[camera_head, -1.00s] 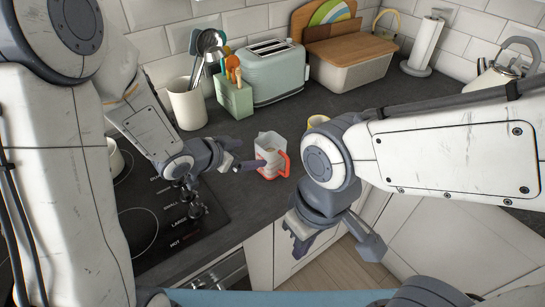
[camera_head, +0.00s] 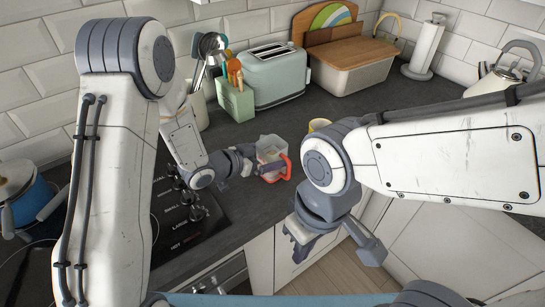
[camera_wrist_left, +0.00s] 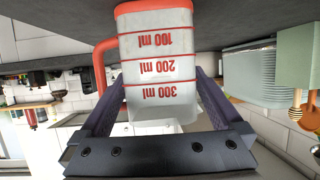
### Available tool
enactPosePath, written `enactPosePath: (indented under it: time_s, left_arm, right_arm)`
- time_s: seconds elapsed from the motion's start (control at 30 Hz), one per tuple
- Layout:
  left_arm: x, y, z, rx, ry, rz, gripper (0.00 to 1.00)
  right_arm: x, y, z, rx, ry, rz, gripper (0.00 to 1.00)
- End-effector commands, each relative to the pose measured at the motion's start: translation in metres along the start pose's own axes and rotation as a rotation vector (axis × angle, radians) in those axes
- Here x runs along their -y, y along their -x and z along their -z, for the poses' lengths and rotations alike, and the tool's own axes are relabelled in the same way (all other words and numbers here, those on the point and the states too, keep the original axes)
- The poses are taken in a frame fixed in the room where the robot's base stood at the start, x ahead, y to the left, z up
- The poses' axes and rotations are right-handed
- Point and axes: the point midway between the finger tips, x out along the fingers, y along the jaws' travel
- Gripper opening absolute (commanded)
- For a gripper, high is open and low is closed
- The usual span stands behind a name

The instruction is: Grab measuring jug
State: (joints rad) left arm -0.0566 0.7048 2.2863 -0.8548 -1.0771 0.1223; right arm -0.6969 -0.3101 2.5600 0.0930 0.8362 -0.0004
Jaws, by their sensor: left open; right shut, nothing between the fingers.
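The measuring jug (camera_head: 270,148) stands on the worktop near its front edge; it is translucent with a red handle. In the left wrist view, where the scene is upside down, the jug (camera_wrist_left: 157,50) shows red 100, 200 and 300 ml marks. My left gripper (camera_head: 262,163) is open at the jug, its fingers (camera_wrist_left: 159,82) on either side of the jug wall; contact cannot be told. The gripper partly hides the jug in the head view. My right gripper (camera_head: 298,238) is shut and empty, in front of the worktop's front edge.
A yellow cup (camera_head: 318,125) stands right behind the jug. The hob (camera_head: 190,220) lies left of it, with a blue pot (camera_head: 28,198) at far left. A green utensil holder (camera_head: 235,100), toaster (camera_head: 275,75) and bread bin (camera_head: 352,73) stand behind.

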Motion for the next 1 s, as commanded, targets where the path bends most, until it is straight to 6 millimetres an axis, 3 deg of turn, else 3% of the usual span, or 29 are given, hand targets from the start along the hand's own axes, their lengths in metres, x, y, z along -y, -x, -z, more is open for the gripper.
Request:
enactPosePath:
  time_s: [0.2,0.5,0.53,0.7,0.73,1.0]
  left_arm:
    - [0.000,-0.031,0.000,0.001,0.000,-0.003,1.00]
    - [0.001,-0.038,-0.001,0.001,0.000,0.000,1.00]
    - [0.001,-0.038,-0.001,0.001,0.000,0.000,0.96]
    - [0.001,-0.038,-0.001,0.001,0.000,0.000,0.31]
    - [0.001,-0.037,-0.001,0.001,0.000,0.000,0.23]
    - [0.001,-0.037,0.001,-0.001,-0.001,0.000,0.23]
  right_arm:
    - [0.001,0.012,0.001,0.000,0.000,0.000,0.00]
    - [0.001,0.011,0.001,0.000,0.000,0.000,0.00]
    - [0.001,0.011,0.001,0.000,0.000,0.000,0.00]
    - [0.001,0.011,0.001,0.000,0.000,0.000,0.00]
    - [0.001,0.011,0.001,0.000,0.000,0.000,0.00]
    - [0.001,0.011,0.001,0.000,0.000,0.000,0.00]
